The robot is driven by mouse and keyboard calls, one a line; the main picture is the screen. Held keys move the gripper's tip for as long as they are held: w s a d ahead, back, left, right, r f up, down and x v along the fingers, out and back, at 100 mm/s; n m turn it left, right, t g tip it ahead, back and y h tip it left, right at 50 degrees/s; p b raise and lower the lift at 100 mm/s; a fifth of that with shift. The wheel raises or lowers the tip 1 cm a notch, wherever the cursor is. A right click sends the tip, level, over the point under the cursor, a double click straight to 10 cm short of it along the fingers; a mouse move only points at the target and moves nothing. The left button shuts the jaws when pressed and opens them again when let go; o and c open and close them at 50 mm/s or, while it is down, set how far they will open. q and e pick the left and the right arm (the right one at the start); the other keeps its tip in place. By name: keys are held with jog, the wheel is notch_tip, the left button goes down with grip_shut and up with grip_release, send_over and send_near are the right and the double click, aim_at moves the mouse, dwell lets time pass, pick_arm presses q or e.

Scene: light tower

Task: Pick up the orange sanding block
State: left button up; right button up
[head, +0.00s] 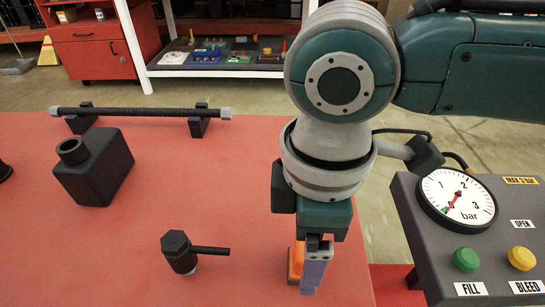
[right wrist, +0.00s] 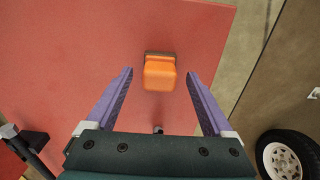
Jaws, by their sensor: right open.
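The orange sanding block (right wrist: 160,73) lies on the red table (right wrist: 85,45), with a dark strip along its far edge. In the right wrist view it is centred just beyond and between the fingertips of my right gripper (right wrist: 161,74). That gripper is open and empty, pointing down at the block. In the head view the right gripper (head: 315,285) hides most of the block, and only an orange strip (head: 296,262) shows beside the purple finger. My left gripper is not in either view.
A dark bolt-like tool (head: 181,252) stands left of the gripper. A black block with a round neck (head: 95,167) and a black bar on two supports (head: 140,112) are farther back. A gauge panel (head: 415,232) with FILL and BLEED buttons stands at right.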

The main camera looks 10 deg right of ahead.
jog(key=shift+f, duration=0.4)
jog(key=shift+r, duration=0.1)
grip_shut()
